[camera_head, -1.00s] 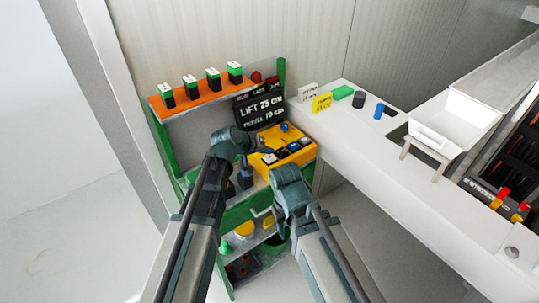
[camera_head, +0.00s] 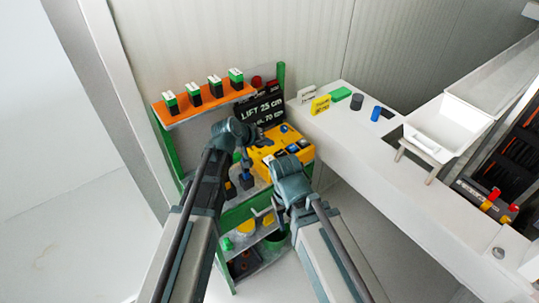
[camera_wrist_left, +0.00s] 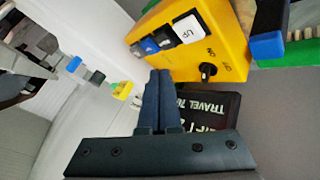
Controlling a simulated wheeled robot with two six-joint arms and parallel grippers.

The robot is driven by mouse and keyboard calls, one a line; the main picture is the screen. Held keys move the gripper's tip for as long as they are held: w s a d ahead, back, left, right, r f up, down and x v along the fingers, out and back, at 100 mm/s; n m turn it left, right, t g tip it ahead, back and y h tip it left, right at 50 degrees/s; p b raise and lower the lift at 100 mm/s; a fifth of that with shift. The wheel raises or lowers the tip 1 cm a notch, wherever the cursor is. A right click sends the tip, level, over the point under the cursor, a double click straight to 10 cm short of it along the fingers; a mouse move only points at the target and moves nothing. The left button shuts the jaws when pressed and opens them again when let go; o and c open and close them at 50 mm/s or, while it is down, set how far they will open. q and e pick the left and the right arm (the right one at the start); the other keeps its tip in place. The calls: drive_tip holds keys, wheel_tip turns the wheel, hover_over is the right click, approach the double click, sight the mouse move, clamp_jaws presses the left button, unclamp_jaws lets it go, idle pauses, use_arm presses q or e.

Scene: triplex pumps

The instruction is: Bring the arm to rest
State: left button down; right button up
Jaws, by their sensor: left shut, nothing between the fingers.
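My left gripper (camera_head: 266,141) is at the yellow control box on the green-framed shelf cart; it is small and partly lost against the box in the head view. In the left wrist view its two dark fingers (camera_wrist_left: 159,72) are together with nothing between them. They lie beside the yellow box (camera_wrist_left: 222,25), which carries a white UP button (camera_wrist_left: 187,28), other buttons and a black knob (camera_wrist_left: 208,70). I cannot tell the gap between fingers and box. My right arm's wrist (camera_head: 290,180) is in front of the cart, and its finger state is unclear.
A black sign (camera_head: 261,105) stands behind the box. An orange shelf (camera_head: 203,105) holds several green-topped blocks. A white counter (camera_head: 350,135) on the right carries small coloured items and a white hopper (camera_head: 440,125). Floor at the left (camera_head: 70,220) is clear.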

idle(0.4)
use_arm(q)
drive_tip(key=shift+s+f, duration=0.1)
drive_tip(key=shift+s, duration=0.2)
drive_tip(key=s+a+f+m+g+y, duration=0.1)
drive_tip(key=s+f+g+y, duration=0.1)
drive_tip(key=s, duration=0.6)
drive_tip(key=s+a+f+m+g+y, duration=0.2)
drive_tip(key=s+y, duration=0.1)
drive_tip(key=s, duration=0.5)
drive_tip(key=s+a+f+m+g+y, duration=0.1)
drive_tip(key=s+a+f+g+y, duration=0.1)
drive_tip(key=s, duration=0.7)
drive_tip(key=shift+a+f+g+y, duration=0.15)
drive_tip(key=shift+a+g+y, duration=0.15)
drive_tip(key=shift+g, duration=0.3)
drive_tip(key=shift+d, duration=0.25)
